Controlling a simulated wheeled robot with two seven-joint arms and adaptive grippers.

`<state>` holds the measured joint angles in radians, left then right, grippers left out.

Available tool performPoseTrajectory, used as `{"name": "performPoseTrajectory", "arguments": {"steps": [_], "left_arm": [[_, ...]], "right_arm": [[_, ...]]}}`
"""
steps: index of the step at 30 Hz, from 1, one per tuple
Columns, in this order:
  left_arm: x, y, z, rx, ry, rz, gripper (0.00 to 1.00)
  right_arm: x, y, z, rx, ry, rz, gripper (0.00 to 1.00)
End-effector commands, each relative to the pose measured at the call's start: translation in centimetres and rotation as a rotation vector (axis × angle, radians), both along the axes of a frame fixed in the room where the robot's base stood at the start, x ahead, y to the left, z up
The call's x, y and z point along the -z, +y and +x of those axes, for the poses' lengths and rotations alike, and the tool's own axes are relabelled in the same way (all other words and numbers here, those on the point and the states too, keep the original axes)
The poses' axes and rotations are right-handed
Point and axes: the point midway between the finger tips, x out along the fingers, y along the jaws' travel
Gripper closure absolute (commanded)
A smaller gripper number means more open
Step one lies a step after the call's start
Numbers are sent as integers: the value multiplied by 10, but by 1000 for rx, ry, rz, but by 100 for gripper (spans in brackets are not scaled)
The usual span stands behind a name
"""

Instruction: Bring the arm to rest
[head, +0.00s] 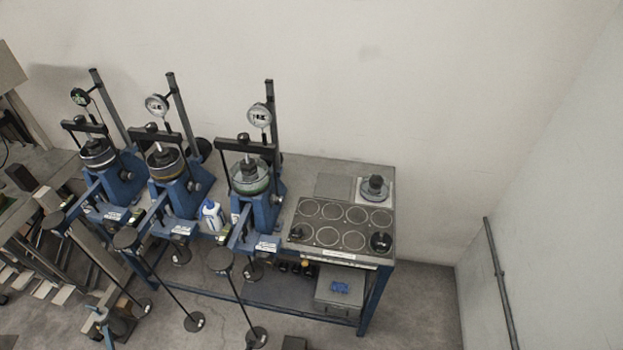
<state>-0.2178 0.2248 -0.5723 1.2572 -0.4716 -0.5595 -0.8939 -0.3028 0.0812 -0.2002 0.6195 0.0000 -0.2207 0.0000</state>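Neither of my grippers shows in the head view, and I see no part of my arms that I can be sure of. Three blue lever frames stand in a row on a bench (370,172) against the wall: a left one (122,181), a middle one (186,192) and a right one (263,213). Each has a round cell, a dark post and a dial gauge, such as the right gauge (259,115). Hangers with round weights at their feet (257,337) reach down in front of the frames.
A dark tray (342,228) with round recesses lies on the bench's right, with a small round cell (374,188) behind it. A white-and-blue bottle (212,215) stands between two frames. A grey box (339,290) sits on the lower shelf. A pipe (498,275) runs along the right wall.

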Motion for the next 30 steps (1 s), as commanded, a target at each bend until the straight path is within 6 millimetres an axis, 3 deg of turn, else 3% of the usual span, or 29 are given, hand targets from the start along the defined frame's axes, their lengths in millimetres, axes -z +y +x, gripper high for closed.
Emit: {"name": "performPoseTrajectory", "arguments": {"steps": [1,3,5,9,12,16,21,27,30], "left_arm": [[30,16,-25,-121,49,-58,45],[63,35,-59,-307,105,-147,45],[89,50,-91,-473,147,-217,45],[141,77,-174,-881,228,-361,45],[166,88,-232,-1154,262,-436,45],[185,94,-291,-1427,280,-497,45],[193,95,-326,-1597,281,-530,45],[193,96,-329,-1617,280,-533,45],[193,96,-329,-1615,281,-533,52]], "right_arm": [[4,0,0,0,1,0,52],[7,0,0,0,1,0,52],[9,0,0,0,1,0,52],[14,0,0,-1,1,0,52],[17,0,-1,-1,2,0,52],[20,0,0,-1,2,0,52],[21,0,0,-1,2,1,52],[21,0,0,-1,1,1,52],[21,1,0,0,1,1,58]]}}
